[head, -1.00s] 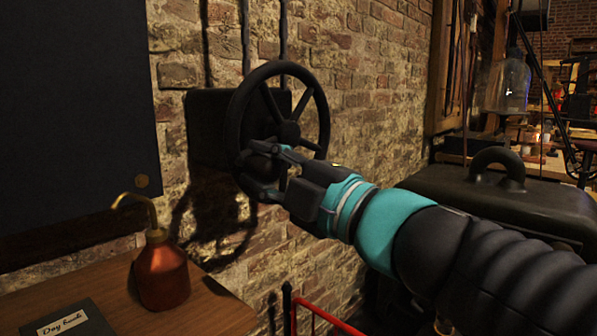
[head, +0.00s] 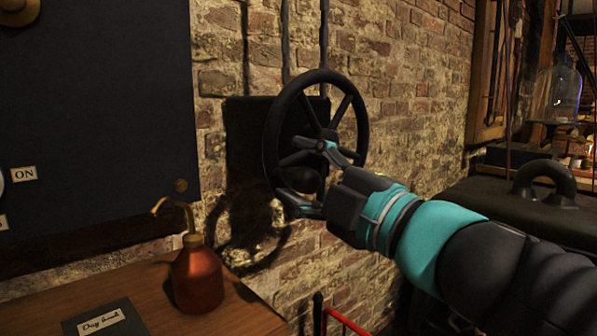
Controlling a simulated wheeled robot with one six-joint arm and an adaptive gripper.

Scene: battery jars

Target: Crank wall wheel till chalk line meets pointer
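The black spoked wall wheel (head: 366,117) stands out from a dark plate on the brick wall, in the middle of the head view. My gripper (head: 306,170) is at the wheel's lower front, coming from the lower right. Its two teal-tipped fingers are spread, the upper one near the hub and the lower one by the bottom left of the rim. A dark rounded knob (head: 300,180) shows between the fingers; I cannot tell whether they touch it. I cannot make out a chalk line or a pointer; part of the lower wheel is hidden by my gripper.
A copper oil can (head: 197,280) and a dark book (head: 105,320) sit on the wooden table (head: 240,316) at lower left. A dark panel (head: 95,110) hangs at left. A red rail (head: 345,322) is below my arm. A black case (head: 500,200) stands at right.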

